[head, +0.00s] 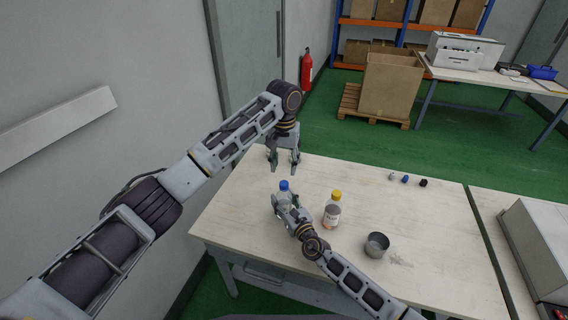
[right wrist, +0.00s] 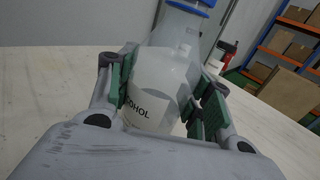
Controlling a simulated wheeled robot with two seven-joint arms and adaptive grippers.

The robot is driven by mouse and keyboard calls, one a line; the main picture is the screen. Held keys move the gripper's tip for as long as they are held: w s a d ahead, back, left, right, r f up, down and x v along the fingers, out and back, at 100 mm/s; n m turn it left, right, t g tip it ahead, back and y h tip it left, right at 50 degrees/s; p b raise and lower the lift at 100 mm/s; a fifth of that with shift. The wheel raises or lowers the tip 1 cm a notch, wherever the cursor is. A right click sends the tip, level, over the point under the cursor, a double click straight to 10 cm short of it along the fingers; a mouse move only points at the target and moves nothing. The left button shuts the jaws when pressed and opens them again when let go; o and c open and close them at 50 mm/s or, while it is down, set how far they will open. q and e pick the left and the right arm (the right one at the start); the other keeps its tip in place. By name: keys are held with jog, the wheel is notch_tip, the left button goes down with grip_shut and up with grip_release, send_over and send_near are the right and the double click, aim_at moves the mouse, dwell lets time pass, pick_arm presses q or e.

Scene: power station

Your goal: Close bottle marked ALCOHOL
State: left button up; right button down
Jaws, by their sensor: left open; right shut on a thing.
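The clear bottle marked ALCOHOL (right wrist: 158,85) stands upright between the fingers of my right gripper (right wrist: 160,105); only "OHOL" of its label shows. In the head view the bottle (head: 284,197) has a blue top (head: 284,185), partly cut off in the right wrist view (right wrist: 195,4). I cannot tell whether the top is screwed tight. My right gripper (head: 287,207) is shut on the bottle's body. My left gripper (head: 284,170) is open and empty, fingers pointing down, just above and behind the blue top, apart from it as far as I see.
A bottle with a yellow cap (head: 333,209) stands to the right on the table (head: 250,222). A metal cup (head: 377,245) is near the front. A grey cap (head: 391,177), a blue cap (head: 405,180) and a black cap (head: 423,183) lie at the back right. The middle right is clear.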

aim_at(284, 183)
pick_arm(q)
jog(key=n, duration=1.2)
dwell(0.3)
jog(key=shift+n, duration=0.3)
jog(key=shift+f, duration=0.15)
jog(key=shift+f, duration=3.85)
grip_shut()
